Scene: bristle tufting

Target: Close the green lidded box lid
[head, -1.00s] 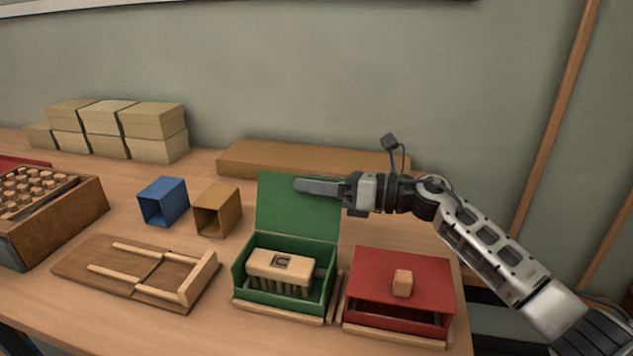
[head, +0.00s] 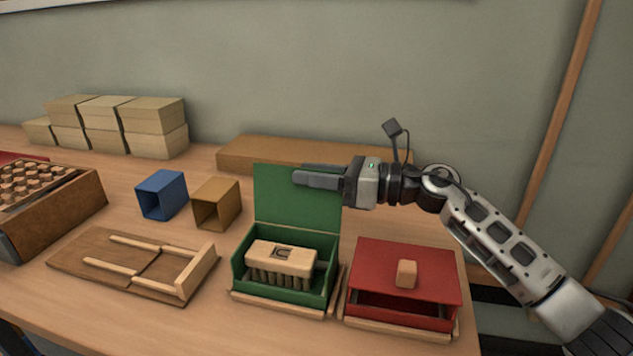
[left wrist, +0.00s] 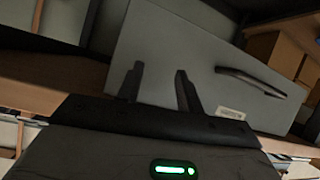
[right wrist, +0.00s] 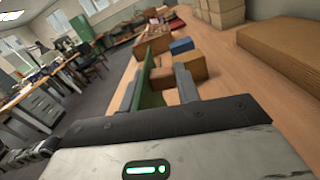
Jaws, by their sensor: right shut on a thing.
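The green lidded box (head: 328,286) stands on the table near the front centre in the head view, with its lid (head: 272,196) raised roughly upright at the back. A wooden brush block (head: 281,258) with dark bristles lies in the box. My right gripper (head: 298,178) reaches in from the right and is shut on the upper part of the lid. In the right wrist view the green lid (right wrist: 150,80) shows edge-on between the two fingers. My left gripper (left wrist: 160,85) is out of the head view; its wrist view shows its fingers apart with nothing between them.
A red box (head: 405,262) with a wooden knob stands just right of the green box. A wooden jig (head: 75,256), a blue holder (head: 162,194) and a brown holder (head: 217,202) lie to the left. A long wooden plank (head: 240,155) lies behind the lid.

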